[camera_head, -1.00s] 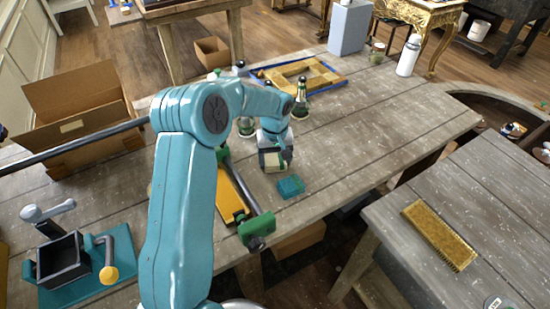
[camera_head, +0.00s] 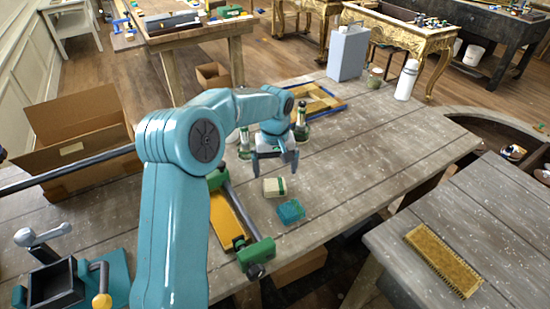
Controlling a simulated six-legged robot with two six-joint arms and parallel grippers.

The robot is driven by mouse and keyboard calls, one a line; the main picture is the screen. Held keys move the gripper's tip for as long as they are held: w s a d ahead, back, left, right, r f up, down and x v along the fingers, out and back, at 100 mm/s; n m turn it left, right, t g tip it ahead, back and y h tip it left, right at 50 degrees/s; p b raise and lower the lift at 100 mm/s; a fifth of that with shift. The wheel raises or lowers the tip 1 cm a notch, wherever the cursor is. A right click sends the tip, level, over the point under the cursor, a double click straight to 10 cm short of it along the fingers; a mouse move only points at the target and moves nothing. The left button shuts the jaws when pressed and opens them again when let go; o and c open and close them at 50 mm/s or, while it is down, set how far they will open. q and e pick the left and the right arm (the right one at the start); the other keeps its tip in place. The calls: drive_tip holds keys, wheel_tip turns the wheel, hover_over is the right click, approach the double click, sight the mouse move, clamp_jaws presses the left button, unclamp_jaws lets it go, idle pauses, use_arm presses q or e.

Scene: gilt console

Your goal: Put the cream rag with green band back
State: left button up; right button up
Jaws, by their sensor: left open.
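The cream rag with green band (camera_head: 274,187) lies folded on the grey wooden table (camera_head: 370,160), just behind a teal block-like cloth (camera_head: 291,211). My left gripper (camera_head: 276,174) is open above and just behind the rag, fingers pointing down, apart from it. Nothing shows between its fingers. My right gripper is not in view.
Green bottles (camera_head: 301,122) stand close behind my left gripper. A green-ended clamp (camera_head: 257,252) lies left of the rag. A wooden frame (camera_head: 318,98), a blue-grey canister (camera_head: 348,52) and a white bottle (camera_head: 407,80) are farther back. The table's right side is clear.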

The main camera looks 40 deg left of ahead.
sight(275, 186)
use_arm(q)
wheel_tip(275, 186, up, 5)
idle(0.5)
